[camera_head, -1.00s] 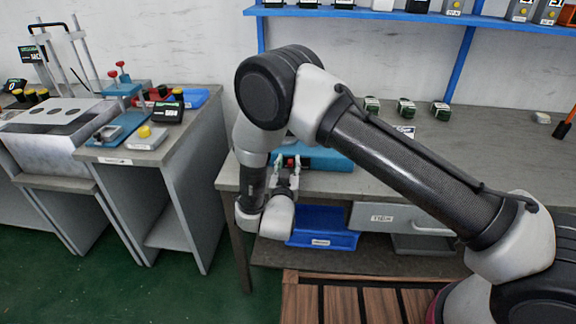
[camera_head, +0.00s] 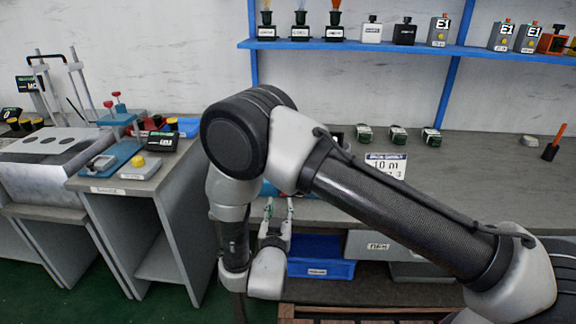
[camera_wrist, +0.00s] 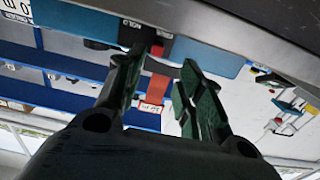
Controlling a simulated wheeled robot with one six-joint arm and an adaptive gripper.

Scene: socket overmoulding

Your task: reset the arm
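My gripper (camera_head: 278,212) hangs at the end of my folded arm, fingers pointing up, in front of the grey workbench (camera_head: 480,170). In the wrist view my gripper (camera_wrist: 158,78) shows two dark green-black fingers standing apart with a gap between them. Nothing is held in the gap. A blue device (camera_wrist: 205,58) with a red and black part lies beyond the fingertips in the wrist view. In the head view my arm hides most of that part of the bench.
A blue wall shelf (camera_head: 370,48) holds bottles and small devices. Small green boxes (camera_head: 398,135) and a number card (camera_head: 386,166) stand on the bench. A blue bin (camera_head: 320,262) sits below. A side table (camera_head: 120,185) with fixtures stands left.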

